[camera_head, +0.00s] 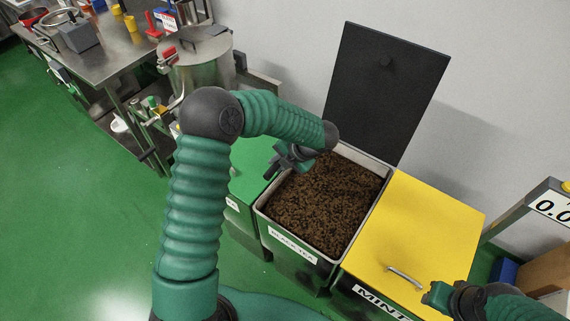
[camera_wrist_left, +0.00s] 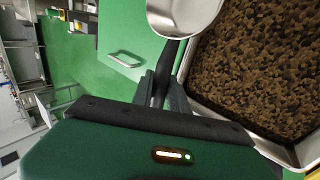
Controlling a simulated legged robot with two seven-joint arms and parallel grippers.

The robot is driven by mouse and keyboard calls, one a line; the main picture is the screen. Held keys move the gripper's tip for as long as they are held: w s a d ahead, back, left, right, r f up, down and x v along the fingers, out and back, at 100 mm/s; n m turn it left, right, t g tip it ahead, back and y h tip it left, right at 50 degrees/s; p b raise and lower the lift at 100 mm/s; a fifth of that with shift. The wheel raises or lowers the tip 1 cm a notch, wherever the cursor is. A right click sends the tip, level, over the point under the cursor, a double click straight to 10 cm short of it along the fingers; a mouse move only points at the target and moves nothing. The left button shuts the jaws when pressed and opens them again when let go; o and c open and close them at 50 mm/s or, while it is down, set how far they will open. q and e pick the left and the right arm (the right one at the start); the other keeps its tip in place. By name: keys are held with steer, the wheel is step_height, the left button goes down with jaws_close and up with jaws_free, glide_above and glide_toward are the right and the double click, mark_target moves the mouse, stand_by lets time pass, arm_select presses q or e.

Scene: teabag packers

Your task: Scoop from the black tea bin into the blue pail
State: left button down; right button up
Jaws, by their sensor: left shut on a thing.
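The black tea bin (camera_head: 266,221) stands open, full of dark brown loose tea (camera_head: 325,203), its black lid (camera_head: 385,90) raised against the wall. My left gripper (camera_head: 291,157) is above the bin's left rim, near the green lid. In the left wrist view it is shut on the dark handle of a metal scoop (camera_wrist_left: 186,14).
A closed green bin (camera_head: 250,165) adjoins on the left and a yellow-lidded mint bin (camera_head: 420,232) on the right. A scale display (camera_head: 552,206) and a blue object (camera_head: 503,270) are at far right. A steel pot (camera_head: 200,62) stands behind my left arm.

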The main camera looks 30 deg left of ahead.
arm_select(q)
steer(key=shift+s+m, duration=0.15)
steer(key=shift+m, duration=0.25)
steer(key=m, duration=0.1)
steer(key=m+t, duration=0.2)
steer(key=shift+s+d, duration=0.35)
steer(key=s+d+m+g+h, duration=0.1)
steer(key=s+d+m+h, duration=0.3)
steer(key=m, duration=1.2)
steer(key=s+d+m+g+h, duration=0.1)
steer(key=s+d+m+h, duration=0.3)
steer(key=m, duration=1.1)
steer(key=d+h, duration=0.3)
steer(key=h, duration=0.2)
steer(key=shift+s+d+f+m+g+h, duration=0.2)
steer(key=shift+s+d+m+g+h, duration=0.1)
steer(key=shift+s+m+g, duration=0.1)
steer(key=shift+w+r, duration=0.1)
